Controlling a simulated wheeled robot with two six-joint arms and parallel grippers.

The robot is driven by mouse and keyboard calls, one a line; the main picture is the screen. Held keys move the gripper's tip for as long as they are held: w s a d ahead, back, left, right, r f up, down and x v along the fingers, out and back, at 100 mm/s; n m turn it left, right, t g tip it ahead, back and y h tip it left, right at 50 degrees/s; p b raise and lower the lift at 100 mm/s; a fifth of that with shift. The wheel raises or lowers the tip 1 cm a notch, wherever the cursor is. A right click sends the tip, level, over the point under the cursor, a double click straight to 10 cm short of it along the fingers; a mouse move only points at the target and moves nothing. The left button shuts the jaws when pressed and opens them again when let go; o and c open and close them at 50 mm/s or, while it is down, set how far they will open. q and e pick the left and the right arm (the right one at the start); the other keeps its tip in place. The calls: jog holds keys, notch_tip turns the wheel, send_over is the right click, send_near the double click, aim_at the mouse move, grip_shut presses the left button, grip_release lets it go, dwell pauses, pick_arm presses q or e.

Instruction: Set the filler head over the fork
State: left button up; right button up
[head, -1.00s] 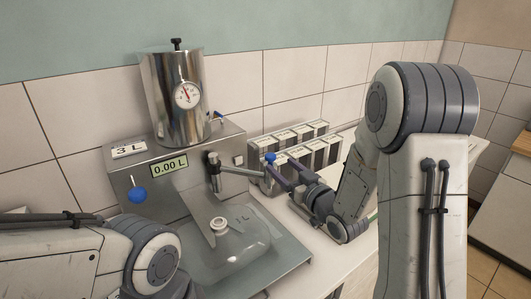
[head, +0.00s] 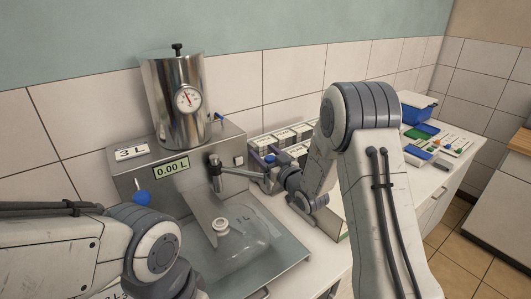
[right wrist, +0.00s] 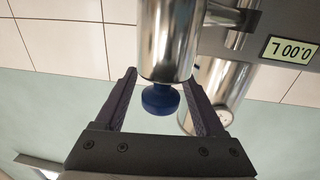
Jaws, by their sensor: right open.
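The filler head, a steel cylinder (right wrist: 168,45) with a blue knob (right wrist: 160,99), is at the end of a swing arm (head: 240,172). The arm sticks out right from a post on the filling machine. The knob also shows in the head view (head: 270,158). My right gripper (right wrist: 160,76) is open, with its fingers on either side of the cylinder and knob; contact cannot be told. The fork (head: 200,226) is a metal strip on the machine's front, left of the head, at the neck of a clear jug (head: 240,238). My left gripper is out of view.
The steel machine (head: 130,178) carries a tank (head: 172,95) with a gauge, a display reading 0.00 L and another blue knob (head: 141,197). My left forearm covers the lower left.

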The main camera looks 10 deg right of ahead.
grip_shut()
dwell(1.3)
